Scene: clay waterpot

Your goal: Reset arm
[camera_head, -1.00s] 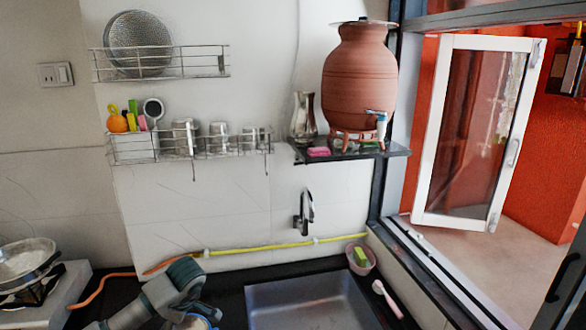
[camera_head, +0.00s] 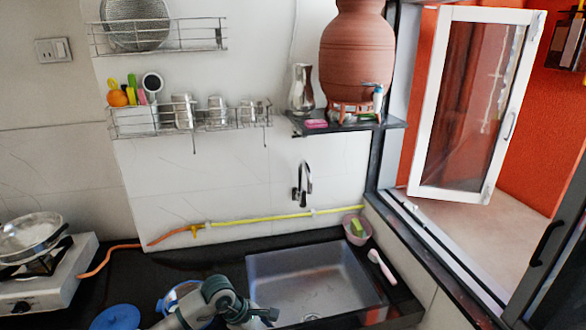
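The clay waterpot (camera_head: 357,55) stands upright on its clay-coloured stand (camera_head: 352,112) on the dark wall shelf. Its top is cut off by the picture's edge. A small tap (camera_head: 374,86) is on its right front. My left arm comes in at the bottom, bent, and its gripper (camera_head: 262,316) is low over the sink's front left edge, far below the waterpot. The fingers are small and partly hidden, so I cannot tell whether they are open. No held object shows. My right gripper is not in view.
The sink (camera_head: 325,280) looks empty. A blue-rimmed pot (camera_head: 172,297) is partly behind my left arm, with a blue lid (camera_head: 115,318) nearby. A stove (camera_head: 45,275) with a pan (camera_head: 30,235) is at left. A faucet (camera_head: 301,185) is above the sink.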

